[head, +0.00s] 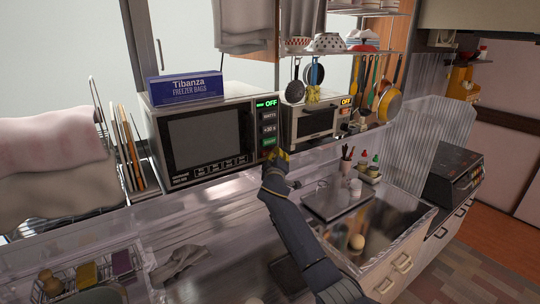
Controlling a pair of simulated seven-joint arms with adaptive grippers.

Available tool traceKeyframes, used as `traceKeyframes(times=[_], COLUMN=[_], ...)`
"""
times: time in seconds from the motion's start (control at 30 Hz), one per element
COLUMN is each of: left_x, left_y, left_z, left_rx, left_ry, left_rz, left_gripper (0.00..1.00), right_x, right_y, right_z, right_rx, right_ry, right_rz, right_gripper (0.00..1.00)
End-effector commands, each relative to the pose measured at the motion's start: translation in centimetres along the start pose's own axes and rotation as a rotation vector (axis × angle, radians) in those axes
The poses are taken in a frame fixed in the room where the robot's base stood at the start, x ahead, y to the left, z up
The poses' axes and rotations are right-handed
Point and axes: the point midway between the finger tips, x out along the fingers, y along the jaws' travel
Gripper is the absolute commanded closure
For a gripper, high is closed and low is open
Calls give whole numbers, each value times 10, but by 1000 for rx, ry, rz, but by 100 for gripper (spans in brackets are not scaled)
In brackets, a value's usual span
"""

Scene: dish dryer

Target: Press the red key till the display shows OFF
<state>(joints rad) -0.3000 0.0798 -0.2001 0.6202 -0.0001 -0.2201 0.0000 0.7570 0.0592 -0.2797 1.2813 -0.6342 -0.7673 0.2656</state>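The microwave (205,140) stands on the counter at the back left. Its display (266,103) reads OFF in green. Below the display its key panel (269,128) has several dark keys and a green one. My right gripper (279,156) is at the lower right corner of the microwave front. It is too small to tell whether it is open or shut, or whether it touches the panel. My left gripper is not in view.
A toaster oven (315,119) right of the microwave shows an orange OFF display. A freezer bag box (185,87) lies on the microwave. A dish rack (95,272) is at the lower left, near a grey cloth (182,262).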

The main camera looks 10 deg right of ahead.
Motion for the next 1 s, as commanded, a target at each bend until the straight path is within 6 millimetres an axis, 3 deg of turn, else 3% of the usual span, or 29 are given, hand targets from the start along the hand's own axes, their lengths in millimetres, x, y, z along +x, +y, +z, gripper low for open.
traceKeyframes(times=[0.63, 1.0], left_x=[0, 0], left_y=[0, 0], left_z=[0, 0], left_rx=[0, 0], left_ry=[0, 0], left_rz=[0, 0], left_gripper=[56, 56], right_x=[2, -10], right_y=[-2, 5], right_z=[-2, 5], right_rx=[1, 2], right_ry=[1, 1], right_rz=[-1, 0], right_gripper=[100, 100])
